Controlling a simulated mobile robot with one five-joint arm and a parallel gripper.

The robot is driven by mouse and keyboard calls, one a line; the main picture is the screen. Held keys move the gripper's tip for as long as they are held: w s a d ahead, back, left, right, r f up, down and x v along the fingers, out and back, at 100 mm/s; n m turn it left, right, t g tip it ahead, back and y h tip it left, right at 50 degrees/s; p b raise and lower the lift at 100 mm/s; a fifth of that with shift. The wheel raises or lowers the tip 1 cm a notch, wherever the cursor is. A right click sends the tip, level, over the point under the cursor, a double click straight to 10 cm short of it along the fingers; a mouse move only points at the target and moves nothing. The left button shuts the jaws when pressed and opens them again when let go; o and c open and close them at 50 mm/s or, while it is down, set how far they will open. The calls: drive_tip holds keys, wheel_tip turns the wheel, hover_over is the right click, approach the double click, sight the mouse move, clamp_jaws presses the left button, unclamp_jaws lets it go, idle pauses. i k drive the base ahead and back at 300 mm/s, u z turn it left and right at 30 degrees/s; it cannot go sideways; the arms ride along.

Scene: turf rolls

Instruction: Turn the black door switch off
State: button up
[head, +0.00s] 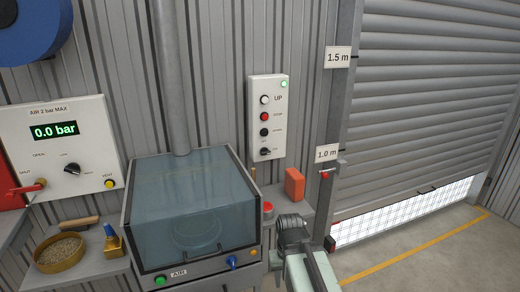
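The door control box (267,135) is a pale upright panel on the corrugated wall, in the middle of the head view. It has a white UP button (264,100), a red STOP button (264,117) and a black button (264,132) below. The black door switch (264,151) is a rotary knob at the bottom; its small markings are too blurred to read. A green lamp (284,84) glows at the top right of the box. My gripper (291,222) is below and right of the box, apart from the switch; its fingers cannot be made out.
A glass-lidded cabinet (190,205) stands left of my arm. An orange block (294,185) sits on a ledge below the control box. The roller door (435,100) at right has a bright gap under it. An air panel (60,150) reads 0.0 bar.

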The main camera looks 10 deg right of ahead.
sight(264, 152)
drive_tip(key=i, duration=0.45)
drive_tip(key=k, duration=0.55)
drive_tip(key=u, duration=3.05)
drive_tip(key=k, duration=1)
drive_tip(key=z, duration=1.4)
drive_tip(key=i, duration=0.9)
drive_tip(key=z, duration=0.05)
